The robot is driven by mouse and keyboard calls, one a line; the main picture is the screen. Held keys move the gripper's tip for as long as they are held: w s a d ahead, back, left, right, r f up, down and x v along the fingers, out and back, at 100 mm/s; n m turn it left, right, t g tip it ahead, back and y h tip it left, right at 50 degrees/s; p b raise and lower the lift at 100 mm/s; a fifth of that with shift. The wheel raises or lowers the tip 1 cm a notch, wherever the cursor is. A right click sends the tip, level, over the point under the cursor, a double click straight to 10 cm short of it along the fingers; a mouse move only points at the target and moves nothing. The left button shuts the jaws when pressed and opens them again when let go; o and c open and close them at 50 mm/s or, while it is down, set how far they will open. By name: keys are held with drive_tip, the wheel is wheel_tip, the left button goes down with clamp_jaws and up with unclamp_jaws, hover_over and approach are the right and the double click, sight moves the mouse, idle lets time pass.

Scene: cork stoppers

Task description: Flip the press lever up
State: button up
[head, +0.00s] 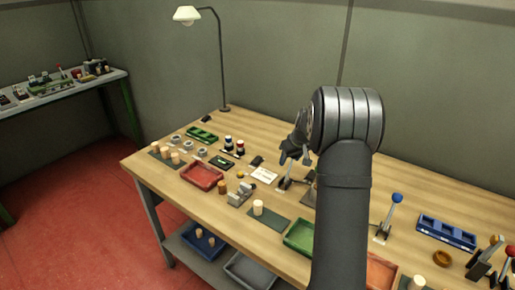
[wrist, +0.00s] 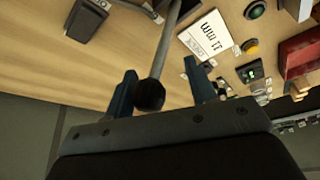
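A lever with a round black knob (wrist: 150,95) and a grey rod shows in the wrist view. The knob lies between the two blue-grey fingers of my gripper (wrist: 160,68), nearer the left finger, with a gap to the right one. The fingers are spread apart. In the head view my gripper (head: 291,152) is above the back middle of the bench, over a small lever base (head: 284,184); my arm hides part of this area. Another lever with a blue knob (head: 397,197) stands upright to the right of my arm.
A white card (wrist: 207,38) lies on the wooden bench (head: 150,160) beside the lever. A red tray (head: 202,176), a green tray (head: 300,237) and a blue rack (head: 446,232) stand around. A lamp (head: 222,70) rises at the back. Small tools and corks crowd the left side.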

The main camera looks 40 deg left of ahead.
drive_tip(key=v, duration=1.7)
drive_tip(key=s+a+f+n+t+h, duration=0.2)
drive_tip(key=s+a+n+t, duration=0.3)
drive_tip(key=s, duration=1)
drive_tip(key=shift+a+f+n+t+h, duration=0.25)
drive_tip(key=shift+a+t+h, duration=0.55)
drive_tip(key=shift+a+t, duration=1.15)
drive_tip(key=shift+s+a+g, duration=0.1)
drive_tip(key=shift+a+g, duration=0.1)
drive_tip(key=shift+g, duration=0.05)
